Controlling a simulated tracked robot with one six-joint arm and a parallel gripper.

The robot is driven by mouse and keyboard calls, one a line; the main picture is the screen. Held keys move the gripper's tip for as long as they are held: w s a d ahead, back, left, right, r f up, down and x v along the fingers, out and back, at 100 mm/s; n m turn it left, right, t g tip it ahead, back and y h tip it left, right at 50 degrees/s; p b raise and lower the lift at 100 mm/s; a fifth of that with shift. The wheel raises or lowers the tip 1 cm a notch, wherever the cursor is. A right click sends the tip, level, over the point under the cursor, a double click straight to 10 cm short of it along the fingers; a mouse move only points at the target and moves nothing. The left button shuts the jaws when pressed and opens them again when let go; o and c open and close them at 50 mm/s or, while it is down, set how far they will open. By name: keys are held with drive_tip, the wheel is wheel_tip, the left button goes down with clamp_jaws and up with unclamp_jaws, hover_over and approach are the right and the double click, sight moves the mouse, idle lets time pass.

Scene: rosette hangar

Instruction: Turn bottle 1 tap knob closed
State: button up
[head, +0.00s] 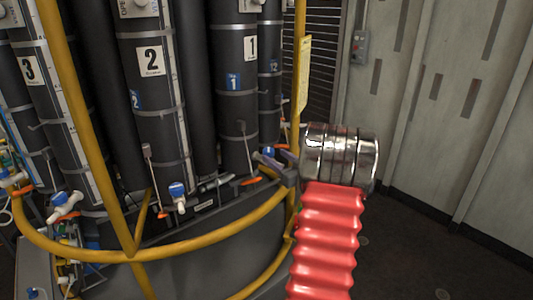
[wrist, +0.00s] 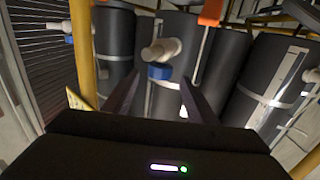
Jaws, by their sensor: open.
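Bottle 1 (head: 236,85) is a dark upright cylinder with a white "1" label, left of the yellow post in the head view. Its tap knob (head: 268,152) shows as a small blue spot low on the bottle, partly hidden by my gripper (head: 272,163). In the wrist view, which looks upside down, a white tap with a blue knob (wrist: 160,72) lies between and just beyond the tips of my gripper (wrist: 160,86). The two dark fingers are apart and empty. I cannot tell whether either one touches the knob.
Bottle 2 (head: 151,80) and bottle 3 (head: 30,90) stand to the left, each with a tap low down. A yellow rail (head: 185,247) curves in front of the bottles, and a yellow post (head: 298,70) stands close by. Open floor (head: 420,250) lies at the right.

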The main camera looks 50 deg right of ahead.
sight(272, 154)
drive_tip(key=x, duration=0.6)
drive_tip(key=shift+c, duration=0.4)
